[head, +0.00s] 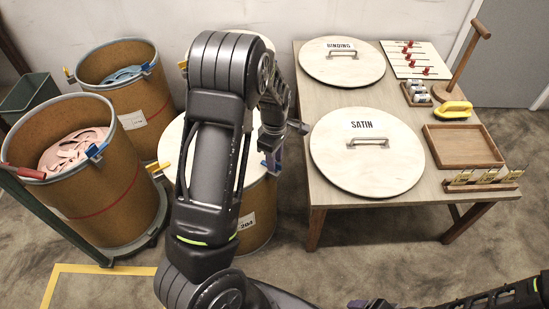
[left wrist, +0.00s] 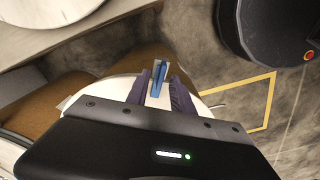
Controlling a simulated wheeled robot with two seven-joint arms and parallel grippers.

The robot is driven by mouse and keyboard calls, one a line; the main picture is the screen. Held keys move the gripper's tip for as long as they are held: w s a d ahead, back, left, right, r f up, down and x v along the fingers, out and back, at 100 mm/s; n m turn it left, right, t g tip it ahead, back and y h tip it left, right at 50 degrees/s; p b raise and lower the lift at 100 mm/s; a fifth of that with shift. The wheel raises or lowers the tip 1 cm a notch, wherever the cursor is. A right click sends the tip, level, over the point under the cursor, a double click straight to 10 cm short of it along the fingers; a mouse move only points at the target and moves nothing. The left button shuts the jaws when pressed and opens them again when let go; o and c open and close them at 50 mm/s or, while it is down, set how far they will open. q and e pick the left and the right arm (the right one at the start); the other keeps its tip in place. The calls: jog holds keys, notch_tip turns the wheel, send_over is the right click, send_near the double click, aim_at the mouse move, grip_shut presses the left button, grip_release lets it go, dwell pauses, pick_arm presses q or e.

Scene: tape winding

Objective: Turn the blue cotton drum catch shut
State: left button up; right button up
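A lidded brown drum (head: 256,215) stands in the middle of the head view, its pale lid largely hidden behind my left arm. In the left wrist view a blue catch (left wrist: 159,72) stands at the rim of the drum's pale lid (left wrist: 124,88). My left gripper (left wrist: 160,88) is open, with its dark purple fingers on either side of the catch and gaps showing beside it. In the head view the left gripper (head: 271,152) is at the drum's right rim. Of my right gripper (head: 360,303), only a purple bit shows at the bottom edge.
A wooden table (head: 437,210) stands close to the right of the drum, with lids marked SATIN (head: 405,165) and BINDING (head: 320,65). Two open drums stand at left, with pink pieces (head: 75,150) and blue pieces (head: 122,75).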

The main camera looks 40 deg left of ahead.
pick_arm(q)
notch_tip(320, 180, up, 8)
jog(key=shift+f+p, duration=0.1)
jog(key=shift+p, duration=0.5)
dwell(0.5)
jog(key=w+d+f+m+t+p, duration=0.1)
jog(key=d+f+m+t+p, duration=0.2)
jog(key=d+f+m, duration=0.8)
jog(key=s+d+f+m+g+h+p, duration=0.1)
jog(key=s+d+m+h+p, duration=0.3)
jog(key=s+d, duration=1.4)
jog(key=s+m+g, duration=0.1)
jog(key=s+m, duration=0.1)
jog(key=s, duration=0.1)
jog(key=shift+d+f+p, duration=0.3)
jog(key=shift+d+p, duration=0.1)
